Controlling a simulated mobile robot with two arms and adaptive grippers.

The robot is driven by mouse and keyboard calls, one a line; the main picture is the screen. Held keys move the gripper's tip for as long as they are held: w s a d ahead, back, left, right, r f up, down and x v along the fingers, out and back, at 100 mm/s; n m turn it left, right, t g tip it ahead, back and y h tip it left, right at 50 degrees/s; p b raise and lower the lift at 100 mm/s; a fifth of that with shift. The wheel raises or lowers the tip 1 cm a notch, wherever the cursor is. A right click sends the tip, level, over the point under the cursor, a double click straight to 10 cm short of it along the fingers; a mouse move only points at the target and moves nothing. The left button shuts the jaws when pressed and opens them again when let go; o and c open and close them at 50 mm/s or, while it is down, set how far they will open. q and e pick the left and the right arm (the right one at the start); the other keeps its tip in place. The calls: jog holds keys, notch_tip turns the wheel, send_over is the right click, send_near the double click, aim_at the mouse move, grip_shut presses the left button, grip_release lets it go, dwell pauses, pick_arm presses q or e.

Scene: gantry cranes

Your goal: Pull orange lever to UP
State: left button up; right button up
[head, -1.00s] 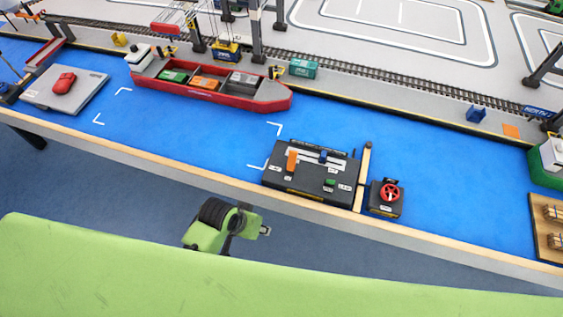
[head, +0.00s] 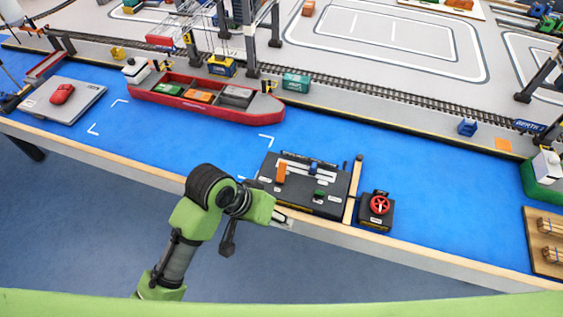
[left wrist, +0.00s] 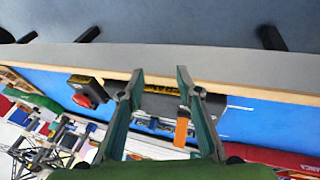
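The orange lever (head: 281,172) stands at the left side of the black control panel (head: 334,205), which lies by the near edge of the table. My left gripper (head: 287,220) is in front of the panel's near edge, apart from the lever. In the left wrist view the gripper (left wrist: 160,76) is open and empty, its two fingers spread. The lever (left wrist: 181,131) shows between them, close to the right finger, with the panel (left wrist: 160,104) partly hidden behind the fingers. My right gripper is not in view.
A blue lever (head: 314,168) and a green control (head: 319,194) are on the same panel. A box with a red wheel (head: 380,205) stands to its right. A red ship (head: 200,103) lies behind on the blue surface. The table's front edge (head: 150,175) runs under the arm.

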aim_at(283, 163)
pick_arm(q)
jog(key=shift+m+g, duration=0.5)
jog(key=shift+m, duration=0.1)
jog(key=w+d+r, duration=0.2)
jog(key=d, duration=0.1)
jog(key=w+d+r, duration=0.1)
jog(key=w+d, duration=0.1)
jog(key=shift+r, duration=0.4)
jog(key=w+r, duration=0.1)
jog(key=w+d+r+y, duration=0.1)
jog(key=shift+w+r+g, duration=0.3)
jog(key=shift+g, duration=0.1)
jog(key=w+a+r+n+y, duration=0.2)
jog(key=w+a+r+y, duration=0.2)
jog(key=w+r, duration=0.5)
jog(key=f, duration=0.4)
jog(key=s+f+p, duration=0.1)
jog(key=f, duration=0.3)
jog(key=s+f, duration=0.1)
jog(key=f, duration=0.3)
jog(key=shift+a, duration=0.1)
grip_shut()
